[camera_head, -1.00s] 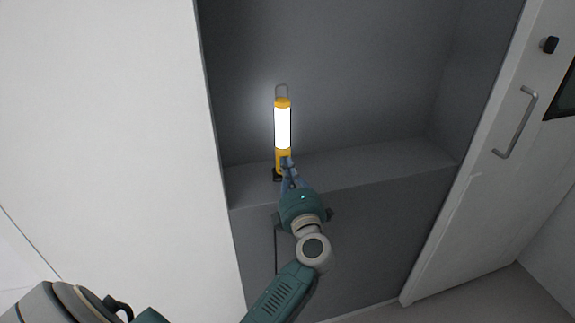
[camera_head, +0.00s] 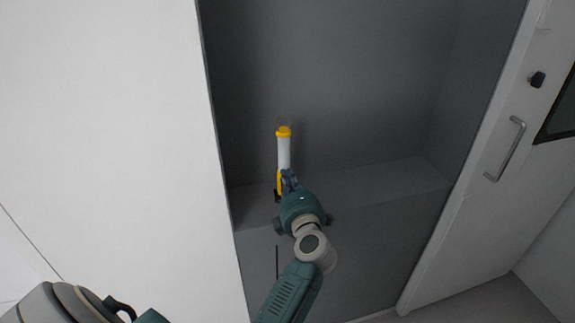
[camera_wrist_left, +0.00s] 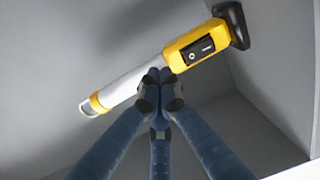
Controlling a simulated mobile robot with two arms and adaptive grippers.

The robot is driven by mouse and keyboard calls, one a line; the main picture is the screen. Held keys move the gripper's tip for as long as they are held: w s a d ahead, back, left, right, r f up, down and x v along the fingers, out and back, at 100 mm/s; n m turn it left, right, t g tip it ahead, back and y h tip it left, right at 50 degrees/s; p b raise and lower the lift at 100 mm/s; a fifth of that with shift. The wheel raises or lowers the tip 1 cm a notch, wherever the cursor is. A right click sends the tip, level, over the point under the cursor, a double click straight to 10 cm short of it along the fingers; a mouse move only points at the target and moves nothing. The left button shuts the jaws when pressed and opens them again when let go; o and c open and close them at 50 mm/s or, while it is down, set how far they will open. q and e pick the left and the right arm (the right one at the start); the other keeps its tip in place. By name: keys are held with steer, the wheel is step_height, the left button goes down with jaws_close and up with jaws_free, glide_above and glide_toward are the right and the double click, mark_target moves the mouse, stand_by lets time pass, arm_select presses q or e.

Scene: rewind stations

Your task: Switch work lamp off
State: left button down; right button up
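The work lamp (camera_head: 284,153) stands upright on a grey ledge, with a yellow cap, a white tube and a yellow lower body. Its tube is dark, not glowing. In the left wrist view the lamp (camera_wrist_left: 125,87) lies slantwise, with a black switch (camera_wrist_left: 198,50) on its yellow body and a black foot. My left gripper (camera_head: 288,174) is in front of the lamp's lower part and hides some of it. In the left wrist view its fingertips (camera_wrist_left: 158,77) are together, empty, at the tube's end beside the yellow body. Whether they touch it is unclear. My right gripper is out of view.
The ledge (camera_head: 390,182) lies in a grey recess, with free room right of the lamp. A white panel (camera_head: 110,120) borders it on the left. A white door with a metal handle (camera_head: 507,150) stands on the right.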

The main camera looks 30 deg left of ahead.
mark_target(285, 152)
arm_select(q)
step_height(285, 152, up, 6)
steer(key=shift+r, duration=0.15)
stand_by(0.6)
